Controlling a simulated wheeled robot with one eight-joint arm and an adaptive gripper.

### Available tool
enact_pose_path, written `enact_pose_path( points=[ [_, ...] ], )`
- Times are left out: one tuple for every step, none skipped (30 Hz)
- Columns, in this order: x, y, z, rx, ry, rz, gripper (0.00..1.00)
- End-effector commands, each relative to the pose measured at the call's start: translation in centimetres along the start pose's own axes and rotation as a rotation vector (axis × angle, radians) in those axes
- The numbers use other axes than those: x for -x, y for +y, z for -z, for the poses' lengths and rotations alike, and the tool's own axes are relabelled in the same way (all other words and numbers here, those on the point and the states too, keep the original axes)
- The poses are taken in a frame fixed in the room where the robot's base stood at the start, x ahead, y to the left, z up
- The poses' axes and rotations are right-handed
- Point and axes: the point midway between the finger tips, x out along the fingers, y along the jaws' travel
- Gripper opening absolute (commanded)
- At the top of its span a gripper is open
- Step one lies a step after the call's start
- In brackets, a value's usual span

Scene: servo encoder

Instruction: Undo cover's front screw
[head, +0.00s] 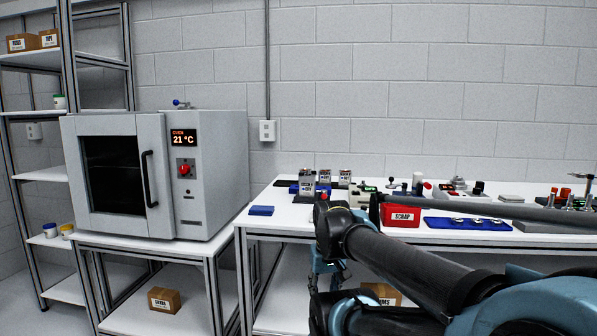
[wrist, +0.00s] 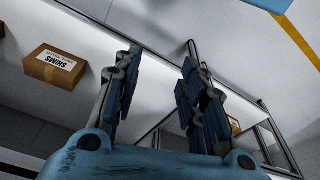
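I cannot make out the cover or its front screw. Small grey upright units with labels (head: 307,182) stand on the left half of the white workbench (head: 285,222), some beside blue parts. They are too small to tell a screw on them. My gripper (head: 325,268) hangs low in front of the bench's front edge, partly hidden by my own arm. In the wrist view its two blue-grey fingers (wrist: 160,78) stand apart with nothing between them. They point toward the bench's lower part, away from the bench-top objects.
A red SCRAP bin (head: 401,216) and a blue tray (head: 466,224) with round parts are on the bench. A grey oven (head: 160,175) stands left. A cardboard box (wrist: 56,68) sits on the lower shelf.

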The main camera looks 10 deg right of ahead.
Motion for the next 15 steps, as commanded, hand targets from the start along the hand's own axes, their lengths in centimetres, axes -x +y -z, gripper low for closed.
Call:
enact_pose_path(
  points=[
    [0.7, 0.0, 0.6, -0.012, -0.001, -0.003, 0.38],
    [1.3, 0.1, 1.1, -0.022, -0.003, -0.006, 0.38],
    [2.1, 0.2, 2.0, -0.04, -0.005, -0.011, 0.38],
    [2.9, 0.2, 2.7, -0.055, -0.007, -0.016, 0.38],
    [3.7, 0.3, 3.5, -0.074, -0.009, -0.022, 0.38],
    [5.0, 0.4, 4.8, -0.103, -0.012, -0.031, 0.38],
    [6.0, 0.4, 5.8, -0.126, -0.014, -0.037, 0.38],
    [7.0, 0.5, 6.8, -0.151, -0.016, -0.045, 0.38],
    [8.3, 0.6, 8.2, -0.184, -0.018, -0.056, 0.38],
    [9.3, 0.6, 9.2, -0.21, -0.02, -0.063, 0.38],
    [10.3, 0.6, 10.3, -0.236, -0.021, -0.071, 0.38],
    [11.5, 0.7, 11.7, -0.27, -0.021, -0.083, 0.38],
    [12.5, 0.6, 12.8, -0.295, -0.021, -0.09, 0.38],
    [13.4, 0.6, 13.9, -0.32, -0.021, -0.098, 0.38],
    [14.5, 0.6, 15.3, -0.354, -0.02, -0.109, 0.38]
  ],
)
